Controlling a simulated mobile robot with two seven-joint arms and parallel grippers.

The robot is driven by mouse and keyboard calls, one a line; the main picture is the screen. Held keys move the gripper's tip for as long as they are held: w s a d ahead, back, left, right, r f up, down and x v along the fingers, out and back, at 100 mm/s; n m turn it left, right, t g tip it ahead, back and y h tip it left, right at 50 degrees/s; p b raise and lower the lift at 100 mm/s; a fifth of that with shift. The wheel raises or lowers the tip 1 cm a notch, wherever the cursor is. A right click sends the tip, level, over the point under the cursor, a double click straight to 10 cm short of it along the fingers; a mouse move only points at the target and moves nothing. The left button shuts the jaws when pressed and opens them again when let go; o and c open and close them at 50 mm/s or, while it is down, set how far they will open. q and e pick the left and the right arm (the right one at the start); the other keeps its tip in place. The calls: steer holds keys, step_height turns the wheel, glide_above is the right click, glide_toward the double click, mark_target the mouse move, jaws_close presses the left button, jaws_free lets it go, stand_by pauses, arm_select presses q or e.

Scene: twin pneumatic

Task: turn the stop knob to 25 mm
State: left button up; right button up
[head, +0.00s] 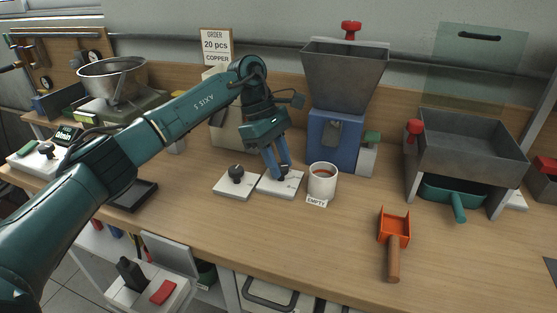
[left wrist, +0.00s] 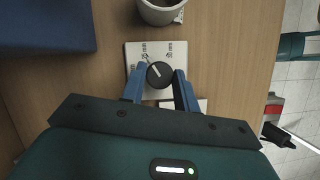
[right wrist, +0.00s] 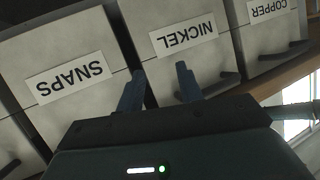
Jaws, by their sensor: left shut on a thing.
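The stop knob (left wrist: 159,74) is a round black knob with a white pointer line, on a white plate (head: 286,190) with printed mm marks. My left gripper (head: 284,178) reaches down over this plate and is shut on the knob, one blue finger on each side. In the left wrist view the pointer slants to the upper left; the marks are too small to read surely. In the head view the knob is mostly hidden by the fingers. My right gripper (right wrist: 158,88) is open and empty, in front of labelled bin fronts.
A second white plate with a black knob (head: 236,173) stands just left. A white mug (head: 322,181) with an EMPTY card (head: 316,202) stands close on the right. A blue-based hopper (head: 335,138) is behind. An orange scoop (head: 394,230) lies to the right; bench around it is clear.

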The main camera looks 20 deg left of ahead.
stand_by(0.5)
arm_select(q)
steer(key=o, duration=1)
steer(key=shift+c, duration=0.2)
steer(key=v, duration=1.3)
steer(key=shift+r+p, duration=0.15)
steer(key=shift+p, duration=0.25)
